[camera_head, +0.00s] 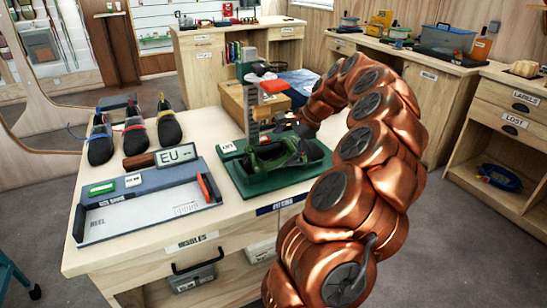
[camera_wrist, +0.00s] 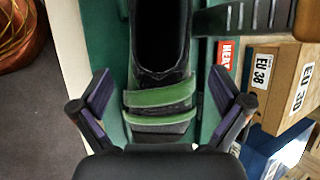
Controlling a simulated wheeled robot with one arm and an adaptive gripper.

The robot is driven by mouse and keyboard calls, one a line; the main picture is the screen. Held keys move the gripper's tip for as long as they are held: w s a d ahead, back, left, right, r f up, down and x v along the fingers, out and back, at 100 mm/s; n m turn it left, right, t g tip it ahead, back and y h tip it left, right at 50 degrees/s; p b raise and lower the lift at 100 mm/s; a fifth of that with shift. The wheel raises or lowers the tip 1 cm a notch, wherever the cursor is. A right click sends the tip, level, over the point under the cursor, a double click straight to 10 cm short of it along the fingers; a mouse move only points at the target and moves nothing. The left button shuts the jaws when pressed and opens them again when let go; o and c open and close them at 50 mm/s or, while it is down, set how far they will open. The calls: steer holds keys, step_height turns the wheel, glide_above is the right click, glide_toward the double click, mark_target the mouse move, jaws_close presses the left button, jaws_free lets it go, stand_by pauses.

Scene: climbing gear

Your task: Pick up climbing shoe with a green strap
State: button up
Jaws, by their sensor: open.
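The climbing shoe with green straps (camera_head: 278,155) rests on a green base (camera_head: 265,188) at the right of the bench in the head view. In the wrist view the shoe (camera_wrist: 160,50) lies lengthwise, its dark opening towards the top and two green straps across it. My gripper (camera_wrist: 161,85) is open, with one finger on each side of the shoe and visible gaps between. In the head view my arm reaches in from the right and partly hides the base; the fingers are hard to make out there.
Cardboard boxes (camera_wrist: 275,80) are to the right in the wrist view. Three other shoes (camera_head: 134,138), an EU sign (camera_head: 176,155) and a grey tray (camera_head: 150,203) occupy the bench's left side.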

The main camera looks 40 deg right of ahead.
mark_target(277, 152)
steer(key=shift+x, duration=2.5)
steer(key=c, duration=1.4)
steer(key=shift+r, duration=1.7)
steer(key=s, duration=0.5)
steer(key=s+r+b, duration=0.1)
steer(key=s, duration=0.4)
steer(key=s+a, duration=0.1)
steer(key=s, duration=0.5)
steer(key=shift+r, duration=0.3)
